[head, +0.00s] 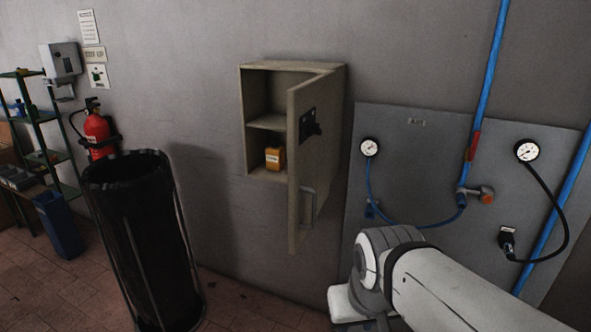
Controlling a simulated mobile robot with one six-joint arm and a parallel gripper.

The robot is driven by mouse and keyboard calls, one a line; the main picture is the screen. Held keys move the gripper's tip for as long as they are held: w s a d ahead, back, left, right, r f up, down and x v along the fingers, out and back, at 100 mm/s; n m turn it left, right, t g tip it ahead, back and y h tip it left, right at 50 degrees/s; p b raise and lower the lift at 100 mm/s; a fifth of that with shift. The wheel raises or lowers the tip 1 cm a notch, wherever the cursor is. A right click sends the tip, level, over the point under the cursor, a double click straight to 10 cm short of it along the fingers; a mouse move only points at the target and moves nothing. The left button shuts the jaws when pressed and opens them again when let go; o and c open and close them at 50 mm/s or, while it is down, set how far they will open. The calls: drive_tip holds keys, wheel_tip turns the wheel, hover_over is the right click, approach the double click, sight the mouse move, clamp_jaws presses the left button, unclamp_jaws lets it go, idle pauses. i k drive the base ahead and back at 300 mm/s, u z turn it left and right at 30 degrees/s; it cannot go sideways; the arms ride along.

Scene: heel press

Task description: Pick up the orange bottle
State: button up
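A small orange bottle (274,158) with a pale label stands on the lower shelf of a beige wall cabinet (252,119). The cabinet door (308,160) is swung open toward me, hinged on the right, with a dark latch and a handle low on it. The bottle is in the lower compartment, left of the door, and its front shows clearly. My arm is at the bottom right, below and to the right of the cabinet. My gripper does not show in this view.
A tall black bin (145,235) in a wire frame stands left of the cabinet on the tiled floor. A red fire extinguisher (98,132) and green shelving (40,135) are farther left. A grey panel (420,180) with gauges, blue pipes and hoses is on the right wall.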

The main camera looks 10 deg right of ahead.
sight(275, 153)
drive_tip(key=z, duration=0.15)
drive_tip(key=i, duration=0.9)
drive_tip(key=u, duration=0.1)
